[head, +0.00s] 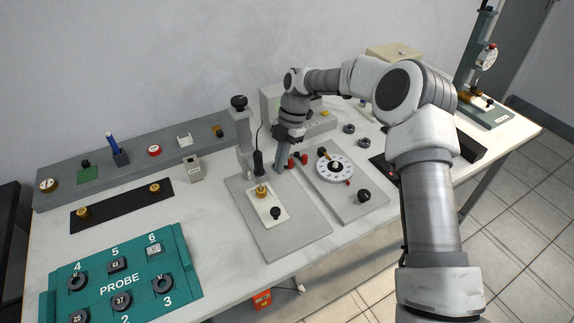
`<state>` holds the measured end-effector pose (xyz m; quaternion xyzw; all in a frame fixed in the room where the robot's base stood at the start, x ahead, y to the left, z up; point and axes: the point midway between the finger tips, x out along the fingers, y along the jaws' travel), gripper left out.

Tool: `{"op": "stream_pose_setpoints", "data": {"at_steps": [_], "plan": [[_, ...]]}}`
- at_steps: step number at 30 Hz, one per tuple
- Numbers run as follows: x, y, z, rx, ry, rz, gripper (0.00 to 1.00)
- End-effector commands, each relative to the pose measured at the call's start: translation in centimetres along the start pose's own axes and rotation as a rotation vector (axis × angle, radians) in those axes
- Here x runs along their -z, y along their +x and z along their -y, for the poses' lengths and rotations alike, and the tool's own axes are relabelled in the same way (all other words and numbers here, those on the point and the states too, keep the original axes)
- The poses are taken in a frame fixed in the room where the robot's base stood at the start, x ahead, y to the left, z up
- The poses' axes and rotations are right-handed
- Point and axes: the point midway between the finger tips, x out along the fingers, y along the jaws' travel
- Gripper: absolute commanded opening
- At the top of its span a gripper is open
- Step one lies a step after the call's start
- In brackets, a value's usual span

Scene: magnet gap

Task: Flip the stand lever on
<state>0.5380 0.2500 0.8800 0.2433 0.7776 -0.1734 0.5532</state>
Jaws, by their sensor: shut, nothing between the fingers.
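A small grey stand (244,131) with a black knob (239,102) on top rises from the back of a grey plate (297,235) at mid-table. A dark probe-like part hangs beside its post, above a brass piece (261,191) on a pale block. I cannot clearly make out the stand's lever; it may be small or hidden. My gripper (280,168) is shut and empty. It points down just right of the stand, near the plate's back right edge. I cannot tell whether it touches anything.
A dial plate (333,167) with red and black posts lies close on the right. A pale instrument box stands behind my gripper. A teal PROBE tray (122,283) sits at front left. A grey rail (135,160) with small parts runs along the wall. The front-middle table is clear.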

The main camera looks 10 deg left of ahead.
Motion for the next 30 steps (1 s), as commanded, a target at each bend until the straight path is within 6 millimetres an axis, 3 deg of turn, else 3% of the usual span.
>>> {"op": "stream_pose_setpoints", "data": {"at_steps": [1,6,12,30], "plan": [[-0.1,-1.8,-0.1,-0.008,0.003,0.005,0.00],[-0.1,-5.5,-0.2,-0.007,0.003,0.003,0.00],[-0.1,-7.9,-0.2,-0.004,0.002,0.002,0.00],[-0.1,-8.5,-0.2,-0.003,0.003,0.003,0.00]]}}
